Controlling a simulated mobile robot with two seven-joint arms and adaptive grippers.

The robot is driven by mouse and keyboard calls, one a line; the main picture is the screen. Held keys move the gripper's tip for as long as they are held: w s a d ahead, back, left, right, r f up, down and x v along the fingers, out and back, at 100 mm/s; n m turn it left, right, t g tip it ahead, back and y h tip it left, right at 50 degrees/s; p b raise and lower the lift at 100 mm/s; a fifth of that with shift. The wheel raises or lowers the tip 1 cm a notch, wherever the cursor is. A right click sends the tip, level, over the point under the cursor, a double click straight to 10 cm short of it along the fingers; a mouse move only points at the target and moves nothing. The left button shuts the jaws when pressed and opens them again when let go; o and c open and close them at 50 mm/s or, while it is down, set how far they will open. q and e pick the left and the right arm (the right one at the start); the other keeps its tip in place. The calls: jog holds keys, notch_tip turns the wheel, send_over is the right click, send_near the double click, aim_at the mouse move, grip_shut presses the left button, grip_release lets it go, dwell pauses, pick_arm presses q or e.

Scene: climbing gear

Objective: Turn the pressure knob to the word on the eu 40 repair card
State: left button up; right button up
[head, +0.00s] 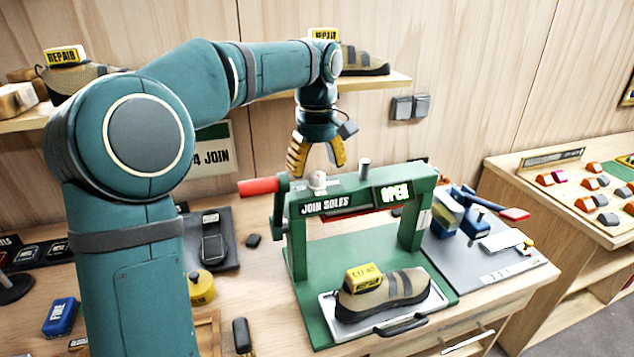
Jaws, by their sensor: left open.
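A green press (415,215) labelled JOIN SOLES stands on the bench, with a lit OPEN sign (394,194). A small pale round knob (317,181) sits on top of its crossbar at the left; any words around it are too small to read. My left gripper (317,166), with yellow fingers, is open and points down just above the knob. I cannot tell whether it touches it. A grey-brown shoe (400,287) lies on the press tray with a yellow repair card (363,278) on it, seemingly marked EU 40. Its smaller word is unreadable. My right gripper is not in view.
A red lever handle (258,186) sticks out left of the press, and a grey post (364,170) rises from its crossbar. More shoes with repair cards (66,56) stand on the wall shelf. A grey mat (505,262) with tools lies at the right.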

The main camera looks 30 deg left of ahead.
pick_arm(q)
jog(key=shift+f, duration=1.35)
grip_shut()
